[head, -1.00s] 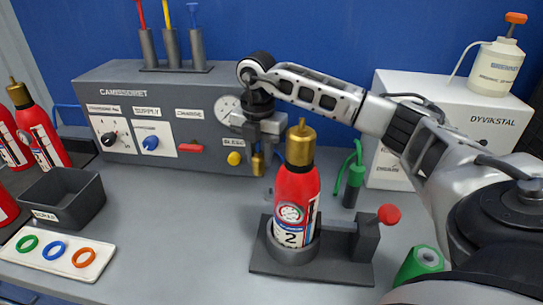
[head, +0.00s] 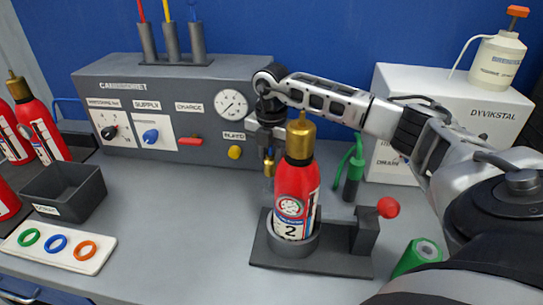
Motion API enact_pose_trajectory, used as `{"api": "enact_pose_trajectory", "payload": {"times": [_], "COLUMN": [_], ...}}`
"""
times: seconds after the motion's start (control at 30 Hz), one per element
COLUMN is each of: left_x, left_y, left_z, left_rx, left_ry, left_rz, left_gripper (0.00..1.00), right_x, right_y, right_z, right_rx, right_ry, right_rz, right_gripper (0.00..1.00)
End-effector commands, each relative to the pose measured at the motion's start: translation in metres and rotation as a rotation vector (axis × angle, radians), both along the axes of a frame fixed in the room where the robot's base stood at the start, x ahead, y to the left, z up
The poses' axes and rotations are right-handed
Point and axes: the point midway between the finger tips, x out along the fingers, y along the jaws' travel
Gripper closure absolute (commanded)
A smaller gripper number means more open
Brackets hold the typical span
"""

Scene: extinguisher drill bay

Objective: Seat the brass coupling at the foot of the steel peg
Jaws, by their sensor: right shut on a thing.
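My right gripper (head: 268,152) points down behind the red extinguisher, in front of the grey panel. It is shut on the brass coupling (head: 269,166), a small gold-coloured piece that shows low between the fingers. The extinguisher's edge is close beside the gripper and hides part of that area. I cannot clearly make out the steel peg, so I cannot tell whether the coupling is around it or above it. My left gripper is not in view.
The red extinguisher (head: 297,190) with a brass top stands in a dark holder (head: 330,262) with a red knob. The grey panel (head: 190,90) is behind. A grey bin (head: 78,195) and a white tray of rings (head: 92,262) lie left. The bench between is clear.

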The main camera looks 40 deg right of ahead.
Motion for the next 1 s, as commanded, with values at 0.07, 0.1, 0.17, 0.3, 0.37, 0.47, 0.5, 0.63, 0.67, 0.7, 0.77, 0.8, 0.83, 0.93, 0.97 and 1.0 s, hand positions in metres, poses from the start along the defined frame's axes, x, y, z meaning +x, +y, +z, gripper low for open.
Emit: {"api": "enact_pose_trajectory", "payload": {"times": [0.07,0.1,0.17,0.3,0.37,0.47,0.5,0.63,0.67,0.7,0.77,0.8,0.83,0.93,0.97,1.0], "left_x": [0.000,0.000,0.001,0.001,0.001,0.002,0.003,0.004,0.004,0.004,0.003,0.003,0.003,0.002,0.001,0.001], "left_y": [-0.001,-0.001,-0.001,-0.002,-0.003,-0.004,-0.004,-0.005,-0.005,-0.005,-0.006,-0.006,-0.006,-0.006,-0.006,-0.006], "left_z": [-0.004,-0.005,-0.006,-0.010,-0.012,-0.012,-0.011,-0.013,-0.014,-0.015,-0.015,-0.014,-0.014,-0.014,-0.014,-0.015], "left_rx": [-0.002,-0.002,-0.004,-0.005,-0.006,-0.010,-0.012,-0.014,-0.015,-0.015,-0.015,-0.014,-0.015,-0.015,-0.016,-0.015], "left_ry": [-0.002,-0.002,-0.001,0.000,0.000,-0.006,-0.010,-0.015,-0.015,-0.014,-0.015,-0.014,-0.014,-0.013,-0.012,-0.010], "left_rz": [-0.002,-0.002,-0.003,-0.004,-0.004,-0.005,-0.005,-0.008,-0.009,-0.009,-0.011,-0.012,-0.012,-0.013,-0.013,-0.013], "left_gripper": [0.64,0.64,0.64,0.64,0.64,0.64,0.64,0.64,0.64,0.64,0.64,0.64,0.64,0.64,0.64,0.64], "right_x": [0.000,0.000,0.000,0.000,0.000,0.000,0.000,0.000,0.000,0.000,0.000,0.000,0.000,0.000,0.000,0.000], "right_y": [0.000,0.000,0.000,0.000,0.000,0.000,0.000,0.000,0.000,0.000,0.000,0.000,0.000,0.000,0.000,0.000], "right_z": [-0.006,-0.008,-0.011,-0.018,-0.022,-0.026,-0.029,-0.035,-0.037,-0.038,-0.040,-0.041,-0.042,-0.045,-0.045,-0.046], "right_rx": [0.000,0.000,0.000,0.000,0.000,0.000,0.000,0.000,0.000,0.000,0.000,0.000,0.000,0.000,0.000,0.000], "right_ry": [0.000,0.000,0.000,0.000,0.000,0.000,0.000,0.000,0.000,0.000,0.000,0.000,0.000,-0.001,-0.001,-0.001], "right_rz": [0.000,0.000,0.000,0.001,0.001,0.001,0.001,0.001,0.001,0.001,0.001,0.001,0.001,0.001,0.001,0.001], "right_gripper": [0.99,0.99,0.99,0.99,0.99,0.99,0.99,0.99,0.99,0.99,0.99,0.99,0.99,0.99,0.99,0.99]}}
